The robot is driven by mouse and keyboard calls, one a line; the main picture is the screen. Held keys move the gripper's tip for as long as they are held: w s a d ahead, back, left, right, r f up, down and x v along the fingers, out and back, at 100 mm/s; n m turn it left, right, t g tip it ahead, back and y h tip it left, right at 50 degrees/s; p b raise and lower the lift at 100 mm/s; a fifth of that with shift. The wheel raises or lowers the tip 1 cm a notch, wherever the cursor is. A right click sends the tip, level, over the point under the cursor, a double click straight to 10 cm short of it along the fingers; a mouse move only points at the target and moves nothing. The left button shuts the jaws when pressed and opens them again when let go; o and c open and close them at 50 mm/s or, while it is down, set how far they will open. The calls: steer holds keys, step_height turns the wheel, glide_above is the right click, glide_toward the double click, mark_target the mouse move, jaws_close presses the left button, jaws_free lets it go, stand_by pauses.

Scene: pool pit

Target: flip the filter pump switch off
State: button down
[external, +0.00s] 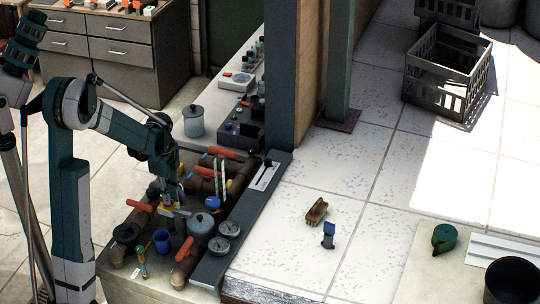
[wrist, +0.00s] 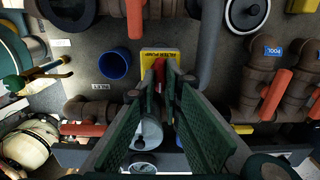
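The yellow filter pump switch box (wrist: 160,57) sits on the grey panel in the wrist view, its label partly readable. A red switch lever (wrist: 158,72) stands up from it. My gripper (wrist: 162,76) points at the box, with its two green fingers on either side of the lever. A narrow gap shows between the fingertips, and red fills it. I cannot tell whether the fingers touch or squeeze the lever. In the external view my gripper (external: 172,204) is low over the pipework bench, and the switch is mostly hidden there.
Brown pipes with red valve handles (wrist: 272,95) crowd around the switch. A blue cup (wrist: 114,64) stands left of it. Round gauges (external: 221,243) and a lidded grey pot (external: 201,224) are close by.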

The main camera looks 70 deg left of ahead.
steer(key=shift+n, duration=0.3)
steer(key=n+b, duration=0.2)
steer(key=n, duration=0.1)
steer(key=shift+a+f+n+b, duration=0.1)
steer(key=shift+n+b, duration=0.25)
steer(key=shift+n, duration=0.05)
steer(key=n+b, duration=0.2)
steer(key=n, duration=0.2)
steer(key=shift+w+a+n, duration=0.1)
steer(key=shift+n, duration=0.2)
steer(key=n+b, duration=0.1)
steer(key=n, duration=0.3)
steer(key=shift+a+n, duration=0.1)
steer(key=shift+n, duration=0.2)
steer(key=shift+a+n+b, duration=0.1)
steer(key=shift+n+b, duration=0.5)
steer(key=shift+n, duration=1.6)
steer(key=c, duration=2.5)
jaws_free()
steer(key=shift+r, duration=0.2)
